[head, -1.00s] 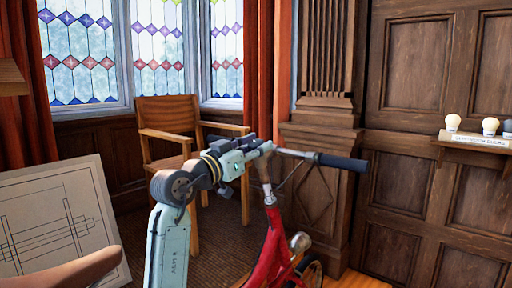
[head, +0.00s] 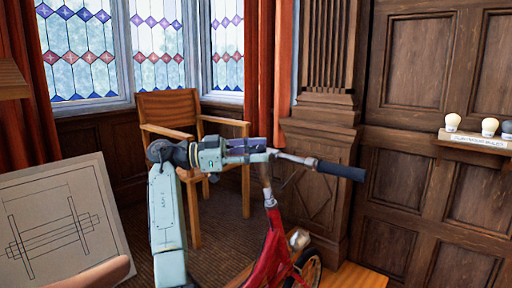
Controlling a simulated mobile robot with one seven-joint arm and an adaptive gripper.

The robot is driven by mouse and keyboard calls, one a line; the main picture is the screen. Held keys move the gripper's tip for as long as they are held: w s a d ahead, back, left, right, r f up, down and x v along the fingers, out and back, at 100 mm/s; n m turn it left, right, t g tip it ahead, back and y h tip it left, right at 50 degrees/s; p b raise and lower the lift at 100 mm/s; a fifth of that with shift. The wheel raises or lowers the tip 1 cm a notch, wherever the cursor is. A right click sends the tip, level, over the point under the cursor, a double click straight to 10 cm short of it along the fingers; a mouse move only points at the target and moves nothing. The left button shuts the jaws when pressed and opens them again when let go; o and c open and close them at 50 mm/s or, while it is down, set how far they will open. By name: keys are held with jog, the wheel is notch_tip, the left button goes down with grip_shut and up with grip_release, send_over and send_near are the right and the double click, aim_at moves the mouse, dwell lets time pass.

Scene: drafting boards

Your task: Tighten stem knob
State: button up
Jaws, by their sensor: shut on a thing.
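A red bicycle (head: 268,252) stands in front of me in the head view, with a handlebar ending in a dark blue grip (head: 341,170) on the right. Its stem (head: 266,180) rises from the red frame to the handlebar. My gripper (head: 268,150) reaches in from the left at the top of the stem. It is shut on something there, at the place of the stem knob. The knob itself is hidden by the gripper, and the fingertips are too small to make out clearly.
A wooden armchair (head: 171,114) stands behind my arm. A board with a line drawing (head: 60,225) leans at the left. A shelf with several bulbs (head: 489,127) is on the panelled wall at the right. Floor shows between chair and bicycle.

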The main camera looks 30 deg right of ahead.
jog(key=shift+m+g+y, duration=0.5)
jog(key=shift+m+g, duration=0.2)
jog(key=o, duration=1.2)
jog(key=shift+f+n+t, duration=0.15)
jog(key=shift+n+t, duration=0.15)
jog(key=shift+t, duration=0.1)
